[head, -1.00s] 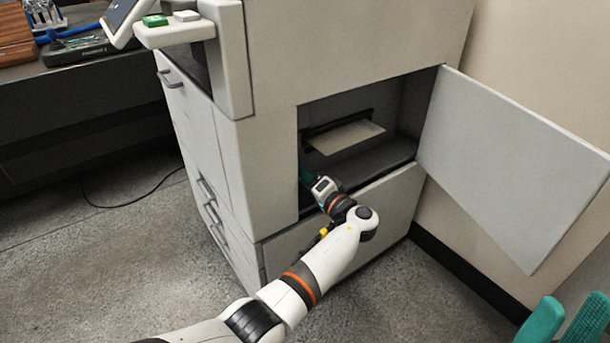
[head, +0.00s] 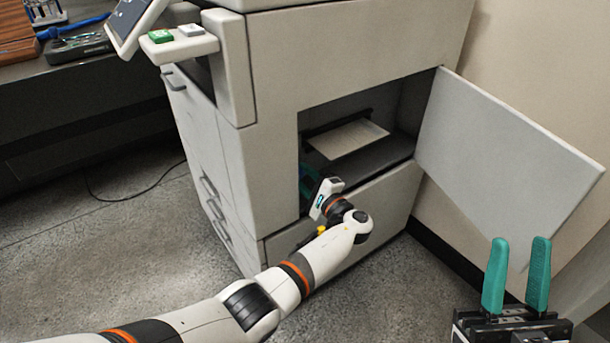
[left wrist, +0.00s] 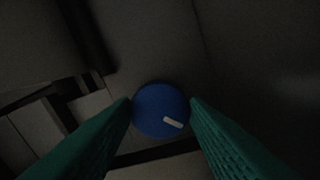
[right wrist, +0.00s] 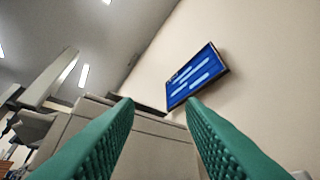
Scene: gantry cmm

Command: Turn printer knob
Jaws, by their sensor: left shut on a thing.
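The printer (head: 350,55) stands against the wall with its side door (head: 505,165) swung open to the right. A blue round knob (left wrist: 155,103) with a white mark at its lower right sits inside the printer, seen in the left wrist view. My left gripper (left wrist: 161,103) has its green fingers on both sides of the knob and is shut on it. In the head view my left gripper (head: 309,182) is inside the open bay, and the knob is hidden there. My right gripper (head: 516,275) is open and empty, low at the right with its fingers pointing up.
A sheet of paper (head: 348,138) lies in the bay above my left gripper. A workbench (head: 70,85) with tools stands at the left. A blue wall screen (right wrist: 195,75) shows in the right wrist view. The floor in front of the printer is clear.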

